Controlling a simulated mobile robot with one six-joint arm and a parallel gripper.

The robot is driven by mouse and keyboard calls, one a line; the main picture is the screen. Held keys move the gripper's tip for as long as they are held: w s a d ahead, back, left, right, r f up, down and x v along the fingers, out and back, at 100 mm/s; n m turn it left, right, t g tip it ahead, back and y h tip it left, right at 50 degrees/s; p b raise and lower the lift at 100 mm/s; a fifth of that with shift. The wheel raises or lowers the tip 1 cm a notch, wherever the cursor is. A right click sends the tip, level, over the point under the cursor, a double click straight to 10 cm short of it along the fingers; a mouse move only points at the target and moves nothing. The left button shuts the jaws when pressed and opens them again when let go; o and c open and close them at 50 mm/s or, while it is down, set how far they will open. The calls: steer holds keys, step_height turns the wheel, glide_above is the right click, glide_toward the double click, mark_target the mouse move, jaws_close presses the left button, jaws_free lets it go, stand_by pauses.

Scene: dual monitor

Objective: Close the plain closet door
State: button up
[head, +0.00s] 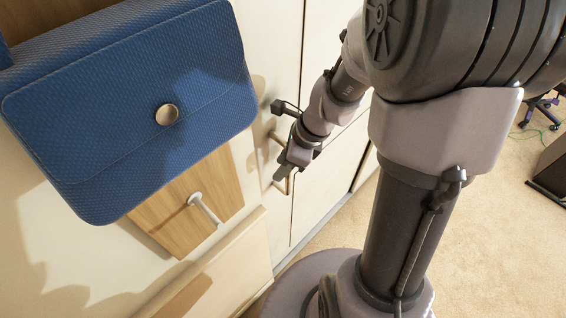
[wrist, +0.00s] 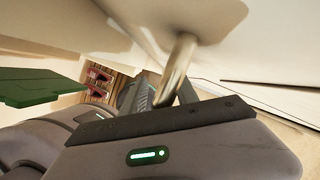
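A plain cream closet door (head: 278,60) stands upright beside a vertical seam in the head view. Its bar handle shows as a short metal piece behind my gripper (head: 286,168), which is at the handle's height and close to the door face. In the wrist view, the metallic handle (wrist: 178,68) rises from a pale mount just beyond the dark finger edge of my gripper (wrist: 160,115). Part of the handle is hidden behind that edge. I cannot tell whether the fingers touch or enclose it, nor how far the door stands open.
A blue textured bag (head: 130,105) hangs at the left, close to the camera. Below it is a wooden panel (head: 175,215) with a pale peg (head: 203,207). Carpeted floor (head: 505,230) lies open at the right. A green flat object (wrist: 40,87) shows in the wrist view.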

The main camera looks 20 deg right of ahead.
steer(key=p+v, duration=0.5)
steer(key=v, duration=1.2)
steer(key=shift+r, duration=0.25)
